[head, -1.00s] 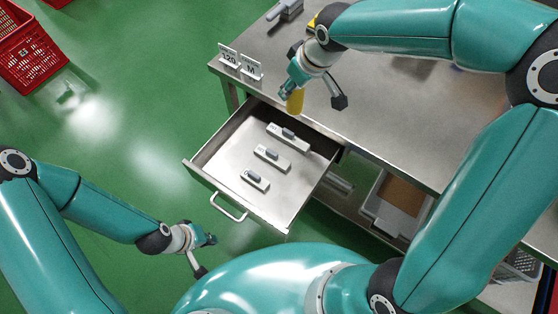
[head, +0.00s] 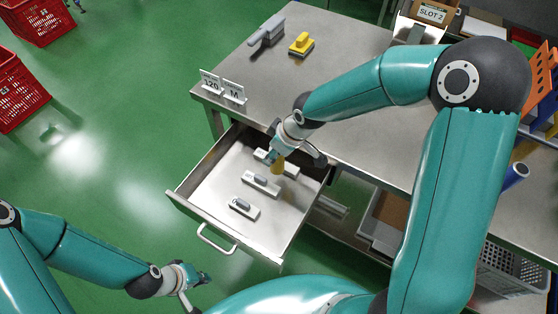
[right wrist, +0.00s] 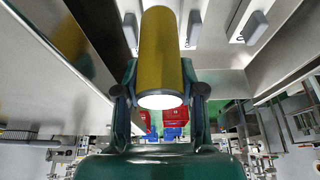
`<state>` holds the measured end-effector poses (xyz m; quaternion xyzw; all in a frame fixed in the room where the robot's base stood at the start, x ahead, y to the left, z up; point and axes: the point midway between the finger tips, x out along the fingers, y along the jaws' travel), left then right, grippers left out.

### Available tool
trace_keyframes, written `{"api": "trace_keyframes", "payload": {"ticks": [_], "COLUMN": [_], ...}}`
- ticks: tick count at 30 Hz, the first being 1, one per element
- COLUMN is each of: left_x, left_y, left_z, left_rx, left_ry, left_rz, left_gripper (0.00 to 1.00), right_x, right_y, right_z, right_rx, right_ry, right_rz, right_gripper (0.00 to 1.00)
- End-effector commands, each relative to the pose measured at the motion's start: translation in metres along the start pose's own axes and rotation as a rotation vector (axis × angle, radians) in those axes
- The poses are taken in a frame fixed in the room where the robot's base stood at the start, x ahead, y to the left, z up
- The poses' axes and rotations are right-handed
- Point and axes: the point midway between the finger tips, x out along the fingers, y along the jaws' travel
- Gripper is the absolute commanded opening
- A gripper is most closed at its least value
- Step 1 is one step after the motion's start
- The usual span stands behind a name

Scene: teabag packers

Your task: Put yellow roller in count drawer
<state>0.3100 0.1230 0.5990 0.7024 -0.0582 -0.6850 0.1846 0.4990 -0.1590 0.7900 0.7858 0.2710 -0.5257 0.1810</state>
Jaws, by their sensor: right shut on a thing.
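The yellow roller (head: 278,167) is held in my right gripper (head: 278,150), over the back right part of the open drawer (head: 214,182). In the right wrist view the roller (right wrist: 160,48) is a yellow cylinder with a pale end, between the two fingers (right wrist: 160,80). The drawer is pulled out under the steel table; several pale blocks with grey tops lie in a row on its floor, one (head: 262,183) in the middle. The roller partly covers the rearmost block. My left gripper (head: 203,278) hangs over the floor, clear of the drawer; its jaw gap is unclear.
Sign cards (head: 222,88) stand at the table's left corner. A grey tool (head: 266,33) and a yellow-handled block (head: 301,44) lie on the table (head: 350,50). The front left of the drawer is bare. Red crates (head: 22,90) stand on the floor, far left.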

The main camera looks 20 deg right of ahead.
Motion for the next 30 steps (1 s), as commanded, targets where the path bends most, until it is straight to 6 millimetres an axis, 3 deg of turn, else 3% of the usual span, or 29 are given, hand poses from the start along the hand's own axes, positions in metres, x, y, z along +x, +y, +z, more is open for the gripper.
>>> {"api": "trace_keyframes", "payload": {"ticks": [5,12,23,24,28,30], "left_x": [0.002,0.009,0.010,0.011,0.010,0.010], "left_y": [-0.001,-0.003,-0.004,-0.004,-0.004,-0.004], "left_z": [0.000,0.000,0.000,0.000,0.000,0.000], "left_rx": [0.000,0.000,0.000,0.000,0.000,0.000], "left_ry": [0.000,0.000,0.000,0.000,0.000,0.000], "left_rz": [0.000,0.000,0.000,0.000,0.000,0.000], "left_gripper": [0.00,0.00,0.00,0.00,0.00,0.00], "right_x": [0.010,0.041,0.045,0.046,0.045,0.045], "right_y": [0.000,0.000,0.000,0.000,0.000,0.000], "right_z": [0.004,0.018,0.019,0.020,0.019,0.019], "right_rx": [0.000,0.001,0.001,0.001,0.001,0.001], "right_ry": [0.000,-0.001,0.001,0.000,0.000,0.000], "right_rz": [0.000,-0.002,0.000,0.000,0.000,0.000], "right_gripper": [0.00,0.00,0.00,0.41,0.62,0.64]}}
